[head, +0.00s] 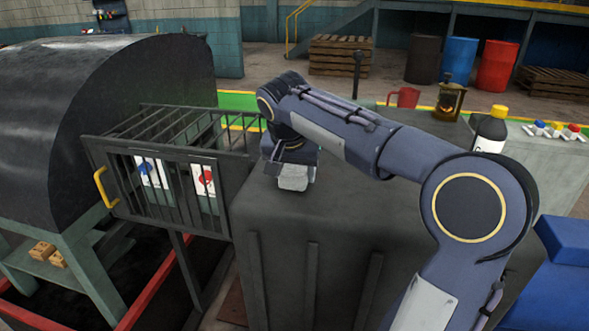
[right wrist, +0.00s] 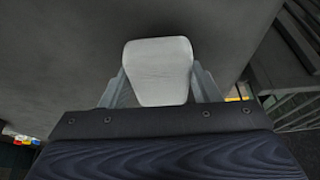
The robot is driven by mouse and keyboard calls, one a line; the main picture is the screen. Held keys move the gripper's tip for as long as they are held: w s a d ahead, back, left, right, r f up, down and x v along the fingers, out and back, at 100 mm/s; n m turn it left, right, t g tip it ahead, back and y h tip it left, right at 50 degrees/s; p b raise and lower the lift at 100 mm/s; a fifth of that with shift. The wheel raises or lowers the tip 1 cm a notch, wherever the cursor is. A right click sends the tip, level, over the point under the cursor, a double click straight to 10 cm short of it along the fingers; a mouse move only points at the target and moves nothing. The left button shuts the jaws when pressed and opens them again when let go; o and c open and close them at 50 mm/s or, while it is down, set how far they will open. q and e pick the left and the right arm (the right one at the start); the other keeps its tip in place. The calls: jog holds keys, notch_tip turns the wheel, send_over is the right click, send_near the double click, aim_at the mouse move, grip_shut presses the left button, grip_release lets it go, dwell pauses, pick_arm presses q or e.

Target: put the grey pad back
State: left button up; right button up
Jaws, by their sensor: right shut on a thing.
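The grey pad (head: 293,178) is a small light-grey block near the left end of the dark grey cabinet top. My right gripper (head: 291,166) points down over the cabinet and is shut on the pad. In the right wrist view the pad (right wrist: 158,70) sits between the two fingers of the right gripper (right wrist: 160,88), with the dark surface behind it. I cannot tell whether the pad touches the cabinet top. My left gripper is not in view.
A barred cage (head: 170,165) with a yellow handle stands left of the cabinet (head: 350,215), beside a large black drum (head: 100,110). A black bottle with a yellow cap (head: 490,130), a brass lantern (head: 449,102) and a red mug (head: 404,97) stand toward the back right.

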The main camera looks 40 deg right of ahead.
jog(key=shift+f, duration=0.1)
jog(key=o, duration=1)
jog(key=shift+c, duration=0.2)
jog(key=shift+r, duration=0.3)
jog(key=v, duration=1.1)
jog(key=shift+a+r, duration=0.2)
jog(key=shift+r, duration=0.1)
jog(key=shift+s+f, duration=0.1)
jog(key=shift+s, duration=0.1)
